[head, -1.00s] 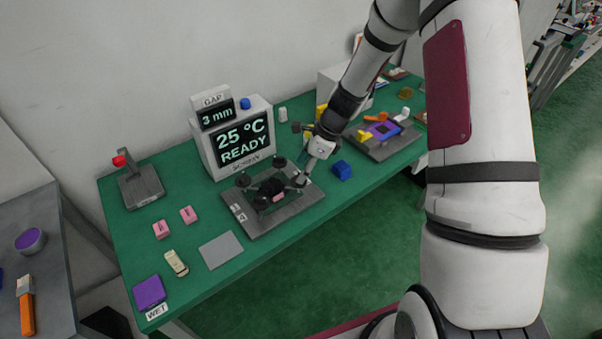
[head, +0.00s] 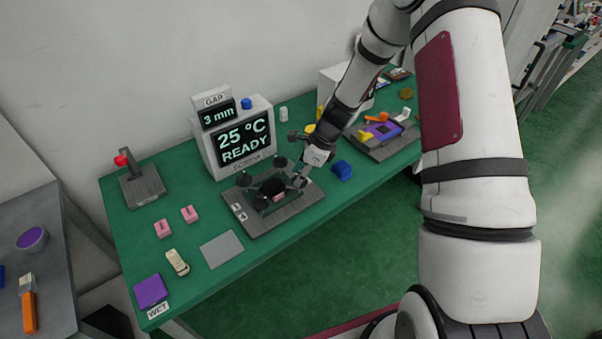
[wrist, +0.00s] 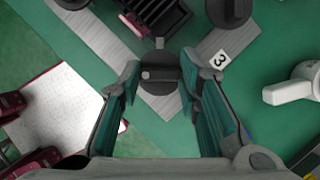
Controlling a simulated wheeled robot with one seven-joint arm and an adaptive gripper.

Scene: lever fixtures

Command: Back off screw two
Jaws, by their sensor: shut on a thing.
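The fixture (head: 285,216) is a dark grey plate on the green table with several black screw knobs around a black finned block (wrist: 152,12). My gripper (head: 299,182) is at the fixture's right-hand knob, which it partly hides in the head view. No number shows for the held knob.
A display box (head: 243,140) reading 3 mm, 25 °C and READY stands behind the fixture. A blue block (head: 342,170) lies right of my gripper. A red-knobbed lever (head: 122,161), pink blocks (head: 162,229) and a grey pad (head: 222,249) are to the left.

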